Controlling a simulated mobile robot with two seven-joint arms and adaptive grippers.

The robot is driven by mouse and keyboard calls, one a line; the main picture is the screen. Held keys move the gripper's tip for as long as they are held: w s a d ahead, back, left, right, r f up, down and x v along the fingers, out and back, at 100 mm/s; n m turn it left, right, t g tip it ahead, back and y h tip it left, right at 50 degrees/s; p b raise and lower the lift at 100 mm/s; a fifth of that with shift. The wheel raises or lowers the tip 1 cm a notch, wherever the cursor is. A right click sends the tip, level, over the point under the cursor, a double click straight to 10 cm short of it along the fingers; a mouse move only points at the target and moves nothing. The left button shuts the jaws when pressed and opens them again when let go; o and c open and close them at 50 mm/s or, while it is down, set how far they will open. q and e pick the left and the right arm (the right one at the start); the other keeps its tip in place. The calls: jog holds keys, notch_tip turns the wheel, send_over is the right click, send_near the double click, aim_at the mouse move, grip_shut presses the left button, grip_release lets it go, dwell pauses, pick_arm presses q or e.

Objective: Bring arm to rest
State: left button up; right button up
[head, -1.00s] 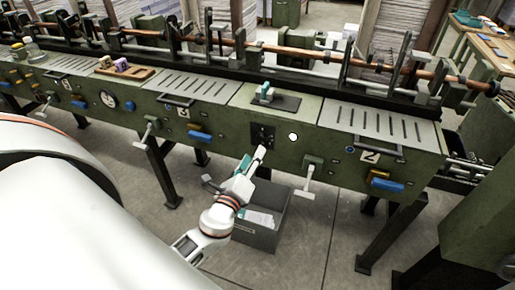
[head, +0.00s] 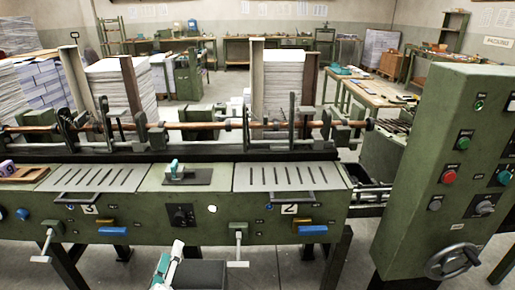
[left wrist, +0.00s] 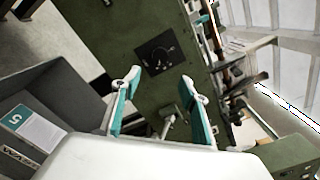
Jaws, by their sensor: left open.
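My left gripper (head: 168,268) shows at the bottom of the head view, in front of the green machine (head: 195,222) and below its front panel. In the left wrist view its two teal-padded fingers (left wrist: 158,100) stand apart with nothing between them. The machine's dark square plate with a knob (left wrist: 155,52) lies beyond the fingertips; it also shows in the head view (head: 181,216). My right gripper is in neither view.
A grey bin (head: 203,274) stands below the machine beside my left gripper; it also shows in the left wrist view (left wrist: 62,88). A lever handle (head: 238,250) juts from the machine front. A green control cabinet (head: 440,170) with a handwheel stands at the right.

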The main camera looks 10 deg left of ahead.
pick_arm(q)
jog(key=s+d+f+n+g+h, duration=0.3)
jog(key=s+d+f+n, duration=0.3)
jog(key=f+n, duration=0.3)
jog(key=s+d+f+n+g+h, duration=0.3)
jog(key=s+d+f+n+g, duration=0.1)
jog(key=s+d+f+n, duration=0.3)
notch_tip(320, 180, down, 3)
jog(key=d+n, duration=0.1)
jog(key=n, duration=0.2)
jog(key=shift+s+h, duration=0.3)
